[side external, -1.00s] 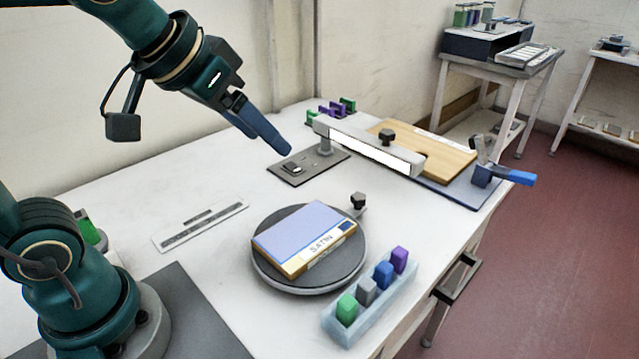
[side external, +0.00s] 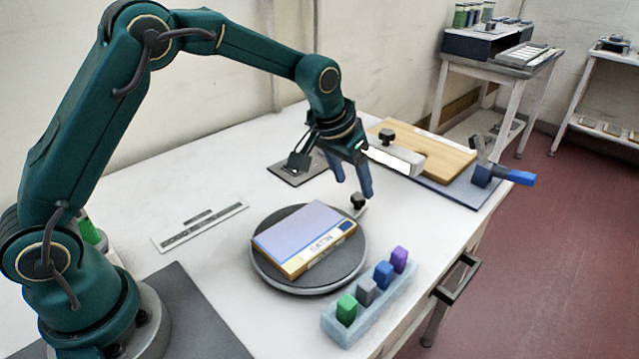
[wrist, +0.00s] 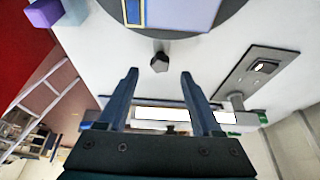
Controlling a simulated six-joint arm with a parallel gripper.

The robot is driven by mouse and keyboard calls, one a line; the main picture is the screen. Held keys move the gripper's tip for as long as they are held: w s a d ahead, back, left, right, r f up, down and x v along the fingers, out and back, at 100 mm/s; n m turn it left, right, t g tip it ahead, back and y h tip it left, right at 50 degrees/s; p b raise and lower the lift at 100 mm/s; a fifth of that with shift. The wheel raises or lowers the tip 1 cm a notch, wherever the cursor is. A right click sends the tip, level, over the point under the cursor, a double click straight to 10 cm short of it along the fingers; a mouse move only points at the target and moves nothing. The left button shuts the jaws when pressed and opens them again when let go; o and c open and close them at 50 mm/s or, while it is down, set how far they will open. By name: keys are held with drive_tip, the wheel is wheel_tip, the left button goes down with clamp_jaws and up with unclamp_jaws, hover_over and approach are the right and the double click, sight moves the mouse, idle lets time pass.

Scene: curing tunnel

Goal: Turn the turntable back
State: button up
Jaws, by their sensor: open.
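The round grey turntable (side external: 268,278) stands on the white table. A block with a lilac top (side external: 305,232) and a label reading SATIN lies on it. A dark knob (side external: 358,200) sits on a small stub at the turntable's back right edge. My gripper (side external: 359,196) is open and points down over the knob. In the wrist view the knob (wrist: 160,62) lies ahead of and between my two fingertips (wrist: 159,72), with nothing gripped. Part of the turntable (wrist: 232,14) shows at the top of that view.
A pale rack (side external: 372,312) with several coloured blocks stands in front right of the turntable. Behind are a lamp bar (side external: 405,160), a wooden board (side external: 450,160) and a blue-handled clamp (side external: 515,176). A ruler plate (side external: 200,226) lies left. The table between is clear.

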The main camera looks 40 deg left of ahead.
sight(358, 198)
drive_tip(key=shift+x, duration=1.95)
clamp_jaws()
drive_tip(key=shift+d, duration=0.1)
